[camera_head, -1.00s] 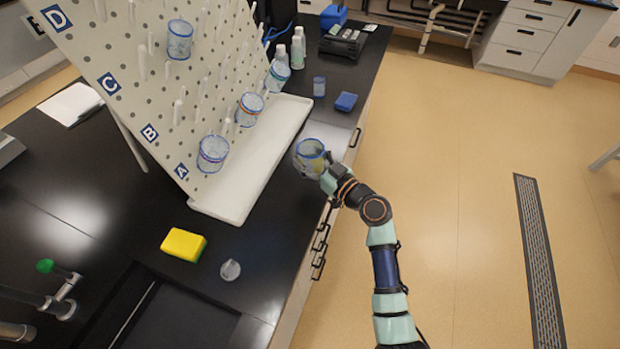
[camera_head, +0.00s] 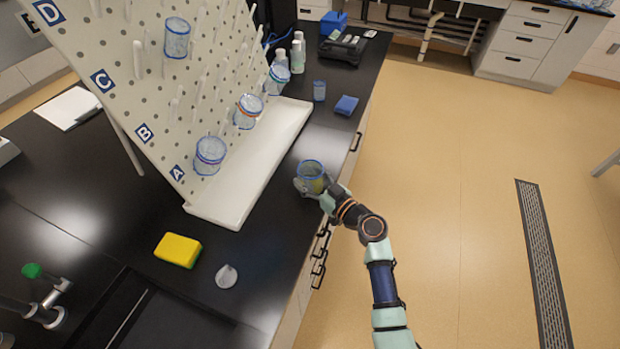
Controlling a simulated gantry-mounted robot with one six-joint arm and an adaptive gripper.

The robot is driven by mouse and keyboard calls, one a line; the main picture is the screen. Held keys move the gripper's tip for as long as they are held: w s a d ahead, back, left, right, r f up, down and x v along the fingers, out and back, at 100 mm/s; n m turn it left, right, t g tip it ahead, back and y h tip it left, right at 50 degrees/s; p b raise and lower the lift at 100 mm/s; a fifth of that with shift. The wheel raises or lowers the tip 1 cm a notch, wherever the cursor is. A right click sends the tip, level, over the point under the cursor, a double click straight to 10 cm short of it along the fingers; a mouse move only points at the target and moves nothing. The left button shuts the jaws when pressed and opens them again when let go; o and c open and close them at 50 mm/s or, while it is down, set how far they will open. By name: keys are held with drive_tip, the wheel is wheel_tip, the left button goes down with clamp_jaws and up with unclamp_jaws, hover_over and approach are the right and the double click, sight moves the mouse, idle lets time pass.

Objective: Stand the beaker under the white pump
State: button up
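A clear beaker with a blue rim (camera_head: 312,168) is at the end of my arm, over the front edge of the black counter. My gripper (camera_head: 309,188) appears closed around its lower part, and the beaker looks close to upright. The beaker hides part of the fingers, and I cannot tell whether its base touches the counter. I cannot make out a white pump for certain. White bottles (camera_head: 297,54) stand at the far end of the counter, too small to tell whether they have pump tops.
A pegboard rack (camera_head: 150,100) holds several blue-rimmed glass vessels above a white tray (camera_head: 228,204). A yellow sponge (camera_head: 178,250), a small pale cone-shaped item (camera_head: 227,276), a green-topped tap (camera_head: 40,280) and a sink are nearer. A blue block (camera_head: 346,105) lies beyond the beaker.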

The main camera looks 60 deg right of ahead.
drive_tip(key=o, duration=0.4)
drive_tip(key=shift+r+p, duration=0.2)
drive_tip(key=shift+p, duration=0.1)
drive_tip(key=v, duration=1.2)
drive_tip(key=shift+f+p, duration=0.1)
drive_tip(key=shift+p, duration=0.2)
